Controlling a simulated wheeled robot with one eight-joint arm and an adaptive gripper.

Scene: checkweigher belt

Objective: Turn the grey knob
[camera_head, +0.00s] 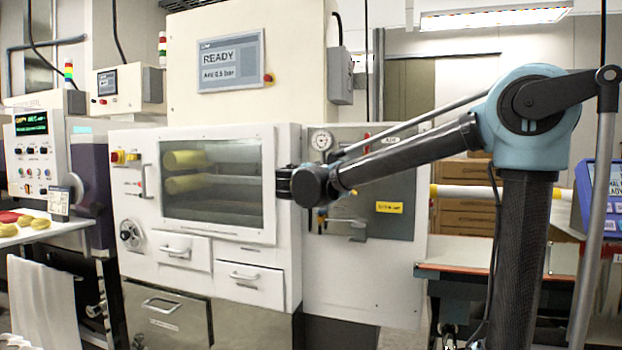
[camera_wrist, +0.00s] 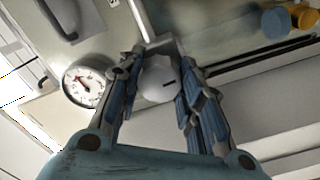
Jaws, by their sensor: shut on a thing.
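In the head view my gripper (camera_head: 284,183) is at the right side of the white machine's window door, and the knob cannot be made out there.
A round dial gauge (camera_wrist: 85,84) sits close beside my left finger in the wrist view. A blue and yellow fitting (camera_wrist: 278,22) is at its upper right. In the head view, the white machine (camera_head: 230,135) has drawers and a handwheel (camera_head: 131,234).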

